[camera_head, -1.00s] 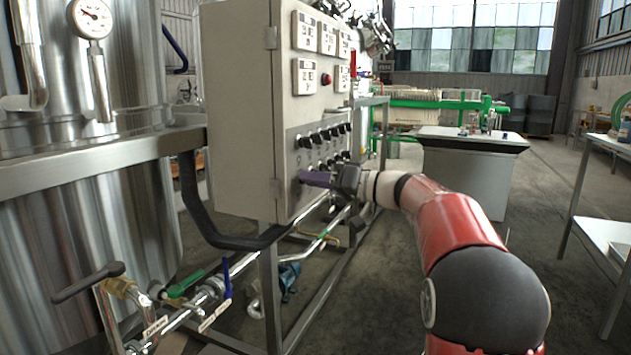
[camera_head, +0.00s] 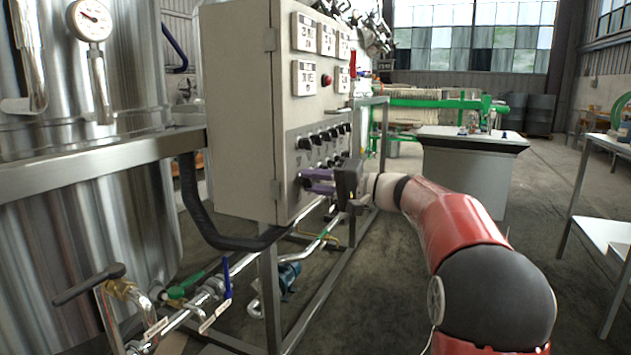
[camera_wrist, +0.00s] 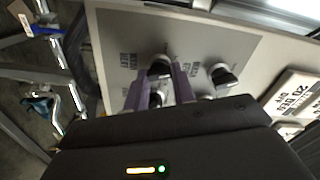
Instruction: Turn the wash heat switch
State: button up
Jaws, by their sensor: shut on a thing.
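The control cabinet (camera_head: 245,120) stands left of centre, with rows of black knob switches (camera_head: 318,139) on the lower part of its front panel. My gripper (camera_head: 306,180) reaches the panel's lowest row at its near end. In the wrist view its purple fingers (camera_wrist: 158,92) are shut on a black knob switch and hide part of it. The panel labels are too small or blurred to tell which switch is the wash heat.
A steel tank with a dial gauge (camera_head: 90,20) stands at the left. Pipes with valve handles (camera_head: 185,284) run below the cabinet, beside its steel frame (camera_head: 340,258). A white-topped bench (camera_head: 470,140) is at the back right. The floor between is clear.

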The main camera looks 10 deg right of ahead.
dwell(0.4)
jog(key=o, duration=1)
jog(key=b+v, duration=0.1)
jog(key=v, duration=0.6)
jog(key=shift+s+d, duration=0.25)
jog(key=shift+d, duration=0.05)
jog(key=shift+a, duration=0.1)
